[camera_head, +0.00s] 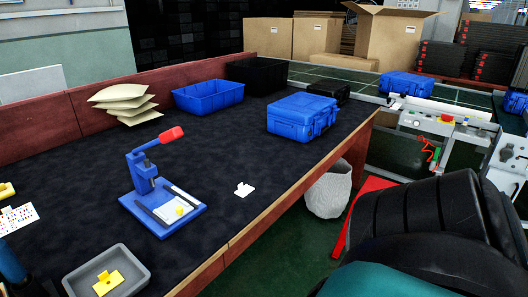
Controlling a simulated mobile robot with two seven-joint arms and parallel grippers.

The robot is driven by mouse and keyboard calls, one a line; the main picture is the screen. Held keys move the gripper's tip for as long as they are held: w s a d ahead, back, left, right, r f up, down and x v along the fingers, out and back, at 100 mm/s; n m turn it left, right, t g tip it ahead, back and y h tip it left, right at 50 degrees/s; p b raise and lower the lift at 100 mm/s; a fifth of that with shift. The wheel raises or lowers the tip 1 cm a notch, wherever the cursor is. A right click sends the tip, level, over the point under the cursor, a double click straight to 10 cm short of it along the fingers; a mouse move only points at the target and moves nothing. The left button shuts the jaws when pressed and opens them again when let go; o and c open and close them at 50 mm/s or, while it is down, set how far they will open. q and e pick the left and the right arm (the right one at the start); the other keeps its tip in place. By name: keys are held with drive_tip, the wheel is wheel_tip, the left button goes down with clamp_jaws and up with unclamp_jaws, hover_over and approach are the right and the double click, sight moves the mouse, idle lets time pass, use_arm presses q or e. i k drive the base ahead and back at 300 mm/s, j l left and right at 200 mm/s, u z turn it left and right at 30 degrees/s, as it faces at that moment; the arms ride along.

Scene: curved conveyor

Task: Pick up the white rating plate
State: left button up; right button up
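A small white plate (244,189) with a notched outline, which looks like the rating plate, lies flat on the dark table top (255,225). It is right of the blue hand press (147,170) with its red handle and apart from it. Nothing covers the plate. Neither of my grippers can be made out in the head view, so nothing is seen touching the plate.
A grey tray (128,285) with a yellow piece (107,282) is at the front left. A blue case (301,116), a blue bin (208,96) and stacked beige bags (124,102) stand farther back. The table around the plate is clear, with a wooden edge (290,206) to its right.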

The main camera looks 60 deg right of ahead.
sight(243, 190)
drive_tip(key=z, duration=1.7)
drive_tip(key=i+l+u, duration=0.1)
drive_tip(key=u, duration=0.85)
drive_tip(key=l+u, duration=0.75)
drive_tip(key=l, duration=0.15)
drive_tip(key=k+l+u, duration=0.1)
drive_tip(key=l+u, duration=0.2)
drive_tip(key=l, duration=0.65)
